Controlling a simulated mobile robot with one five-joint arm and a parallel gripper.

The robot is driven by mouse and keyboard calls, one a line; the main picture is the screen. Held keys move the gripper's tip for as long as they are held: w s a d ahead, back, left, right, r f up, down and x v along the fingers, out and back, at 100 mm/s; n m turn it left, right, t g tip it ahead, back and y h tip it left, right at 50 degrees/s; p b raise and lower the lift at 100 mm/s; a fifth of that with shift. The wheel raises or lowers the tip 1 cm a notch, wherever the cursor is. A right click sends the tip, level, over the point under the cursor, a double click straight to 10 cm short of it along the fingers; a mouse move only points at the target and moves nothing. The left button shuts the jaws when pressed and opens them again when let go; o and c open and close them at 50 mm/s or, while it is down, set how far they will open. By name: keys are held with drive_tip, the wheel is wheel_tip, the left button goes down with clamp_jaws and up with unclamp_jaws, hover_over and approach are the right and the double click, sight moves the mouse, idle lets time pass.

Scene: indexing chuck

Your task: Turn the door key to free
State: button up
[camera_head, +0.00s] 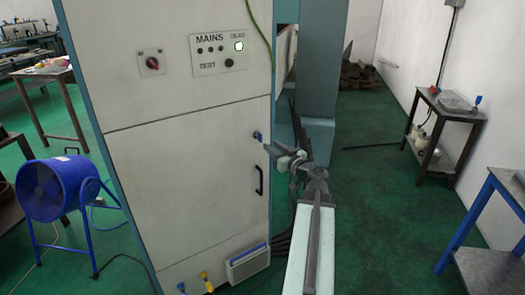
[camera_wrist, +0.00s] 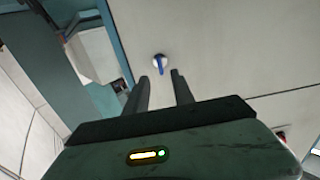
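The door key is a small blue key (camera_head: 258,136) on the right side of the cabinet's lower door (camera_head: 190,185). Whether a fingertip touches the key cannot be told.
A black door handle (camera_head: 259,179) is below the key. The upper panel has a red switch (camera_head: 152,63) and a MAINS panel (camera_head: 219,51) with a lit DEAD lamp. A blue fan (camera_head: 55,187) stands left; a side table (camera_head: 445,118) stands right. Green floor right of the cabinet is mostly clear.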

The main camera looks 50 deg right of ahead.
sight(259, 137)
drive_tip(key=x, duration=0.8)
drive_tip(key=shift+r, duration=0.1)
drive_tip(key=shift+c, duration=0.3)
